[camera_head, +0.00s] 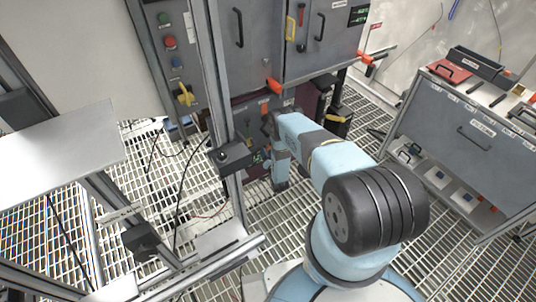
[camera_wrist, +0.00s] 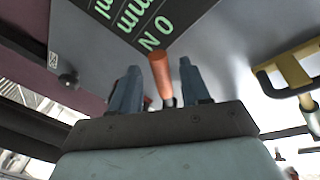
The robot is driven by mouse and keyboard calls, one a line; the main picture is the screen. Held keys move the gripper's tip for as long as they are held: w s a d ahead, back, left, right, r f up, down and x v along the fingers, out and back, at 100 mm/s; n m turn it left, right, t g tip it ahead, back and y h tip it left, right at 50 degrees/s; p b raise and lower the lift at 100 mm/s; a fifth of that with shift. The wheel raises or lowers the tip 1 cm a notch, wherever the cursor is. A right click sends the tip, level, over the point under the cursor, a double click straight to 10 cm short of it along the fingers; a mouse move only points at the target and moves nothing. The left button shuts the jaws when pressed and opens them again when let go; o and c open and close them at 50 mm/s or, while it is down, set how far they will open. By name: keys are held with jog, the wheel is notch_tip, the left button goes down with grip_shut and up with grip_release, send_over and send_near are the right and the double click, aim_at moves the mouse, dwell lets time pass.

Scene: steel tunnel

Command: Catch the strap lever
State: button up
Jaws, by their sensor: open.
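An orange-red lever grip (camera_wrist: 161,75) on a short metal stem shows in the wrist view; I take it for the strap lever. My gripper (camera_wrist: 160,68) is open, with one dark finger on each side of the grip. There is a visible gap at the left finger; the right finger is closer, and I cannot tell if it touches. In the head view an orange handle (camera_head: 273,86) sits low on the grey cabinet, just above the end of my arm. I cannot tell whether it is the same lever. My fingers are not clear there.
A dark display (camera_wrist: 140,18) with green characters and a yellow handle (camera_wrist: 290,75) are near the lever. A second orange handle (camera_head: 366,58) is at the cabinet's right. A metal post (camera_head: 222,100) stands left of my arm. A grey workbench (camera_head: 470,135) is at right.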

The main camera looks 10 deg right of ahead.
jog(key=shift+c, duration=0.2)
grip_shut()
dwell(0.3)
jog(key=shift+d, duration=0.2)
dwell(0.3)
